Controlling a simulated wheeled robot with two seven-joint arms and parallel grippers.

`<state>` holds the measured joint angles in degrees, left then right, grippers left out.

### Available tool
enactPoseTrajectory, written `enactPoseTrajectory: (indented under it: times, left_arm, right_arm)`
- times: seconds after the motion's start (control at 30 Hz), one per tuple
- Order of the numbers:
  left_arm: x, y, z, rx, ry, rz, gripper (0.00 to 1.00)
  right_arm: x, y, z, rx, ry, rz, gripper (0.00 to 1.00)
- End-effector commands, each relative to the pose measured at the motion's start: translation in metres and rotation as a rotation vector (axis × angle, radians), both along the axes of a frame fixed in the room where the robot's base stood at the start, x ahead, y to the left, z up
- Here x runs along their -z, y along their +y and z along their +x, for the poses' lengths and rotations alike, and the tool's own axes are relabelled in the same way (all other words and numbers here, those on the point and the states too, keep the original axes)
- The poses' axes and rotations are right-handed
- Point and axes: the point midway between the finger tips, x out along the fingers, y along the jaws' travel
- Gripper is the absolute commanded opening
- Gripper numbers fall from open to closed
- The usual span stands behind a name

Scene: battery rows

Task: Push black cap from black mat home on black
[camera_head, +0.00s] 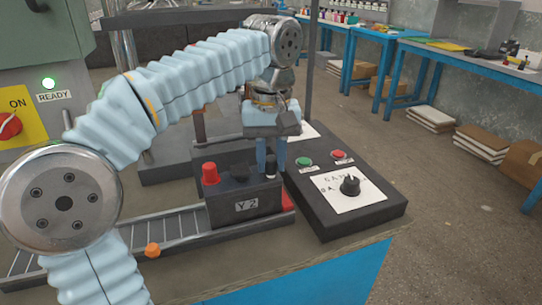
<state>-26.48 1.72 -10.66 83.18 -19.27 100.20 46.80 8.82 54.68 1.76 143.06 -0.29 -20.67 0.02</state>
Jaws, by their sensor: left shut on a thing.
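A black battery (222,211) with a "Y 2" label stands on the roller track, near its right end. A red cap (210,172) sits upright on the left of its top. A low dark knob shows in the middle of the top. My left gripper (271,171) points down over the right end of the battery. Its light blue fingers are shut on a small black cap (271,168), upright at the black post's place. The post is hidden, and I cannot tell how far down the cap sits. My right gripper is out of view. I cannot clearly make out the black mat.
A dark control box (378,216) with green and red buttons and a black dial stands just right of the battery. A bit of red (288,201) shows between them. The roller track (180,228) runs left, with an orange knob (152,250) at its front.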

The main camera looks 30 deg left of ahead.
Motion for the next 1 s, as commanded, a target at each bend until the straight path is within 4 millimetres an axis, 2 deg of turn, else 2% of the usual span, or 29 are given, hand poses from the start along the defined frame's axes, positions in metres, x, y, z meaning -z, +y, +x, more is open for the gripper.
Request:
enactPoseTrajectory:
  times: [1.0]
  left_arm:
    - [0.0092, 0.0, 0.0, 0.0, 0.001, 0.0, 0.0]
  right_arm:
    - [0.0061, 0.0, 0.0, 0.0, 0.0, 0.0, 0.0]
